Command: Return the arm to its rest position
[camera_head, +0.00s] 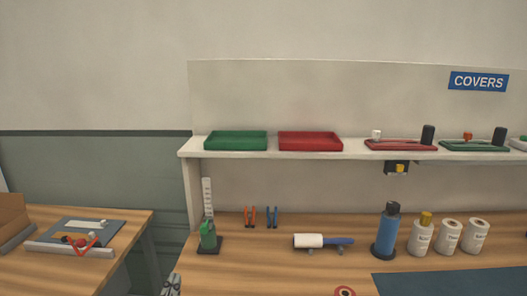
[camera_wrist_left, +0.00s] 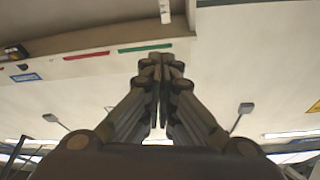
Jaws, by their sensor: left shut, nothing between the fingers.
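My left gripper (camera_head: 172,283) shows only as a small grey tip at the bottom edge of the head view, just in front of the left end of the workbench. In the left wrist view its two grey fingers (camera_wrist_left: 158,75) point upward and meet at the tips. They are shut with nothing held between them. The rest of my left arm is hidden below the head view. My right gripper is in neither view.
A white shelf (camera_head: 190,152) carries a green tray (camera_head: 235,141), a red tray (camera_head: 310,142) and more trays. The workbench (camera_head: 235,275) below holds a blue bottle (camera_head: 388,232), white containers and small tools. A side table (camera_head: 130,222) stands at left, with a gap between.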

